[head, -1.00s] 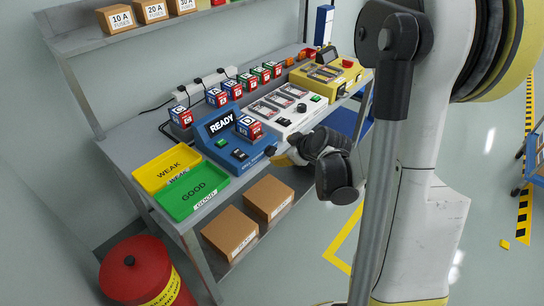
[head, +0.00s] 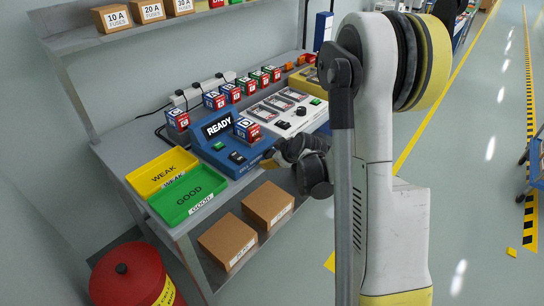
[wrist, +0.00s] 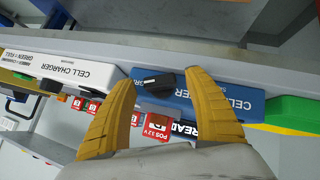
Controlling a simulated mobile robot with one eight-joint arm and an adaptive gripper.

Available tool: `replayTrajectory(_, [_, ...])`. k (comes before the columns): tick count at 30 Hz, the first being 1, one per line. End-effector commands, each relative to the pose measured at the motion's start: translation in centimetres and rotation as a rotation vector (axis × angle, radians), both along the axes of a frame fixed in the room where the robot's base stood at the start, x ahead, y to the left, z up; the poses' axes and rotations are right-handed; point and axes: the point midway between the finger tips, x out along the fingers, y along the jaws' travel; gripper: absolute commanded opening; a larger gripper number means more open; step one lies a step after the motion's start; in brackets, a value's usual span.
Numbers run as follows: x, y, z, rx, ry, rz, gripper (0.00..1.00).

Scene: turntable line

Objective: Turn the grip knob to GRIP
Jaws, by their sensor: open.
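The blue cell unit (head: 214,151) stands on the bench with its display reading READY and a cell block marked D (head: 246,129) on top. In the wrist view, a black knob (wrist: 153,84) sits on the front of the blue unit (wrist: 228,99). My gripper (wrist: 160,77) is open, with one yellow finger on either side of the knob. Whether either finger touches the knob I cannot tell. In the head view, my gripper (head: 266,163) is at the unit's front right corner and hides the knob. The knob's lettering is not readable.
A yellow WEAK tray (head: 145,183) and a green GOOD tray (head: 161,209) lie left of the unit. A white cell charger (head: 296,114) stands to its right. Several cell blocks line the back. Cardboard boxes (head: 228,242) sit on the lower shelf, and a red bin (head: 125,278) stands at the left.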

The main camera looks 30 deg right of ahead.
Motion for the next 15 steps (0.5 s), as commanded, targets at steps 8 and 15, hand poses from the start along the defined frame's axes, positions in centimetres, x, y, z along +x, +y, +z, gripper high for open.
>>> replayTrajectory(8, [-0.03,0.01,0.02,0.0,0.0,0.0,0.08])
replayTrajectory(15, [0.02,-0.22,0.08,0.069,0.026,-0.003,0.08])
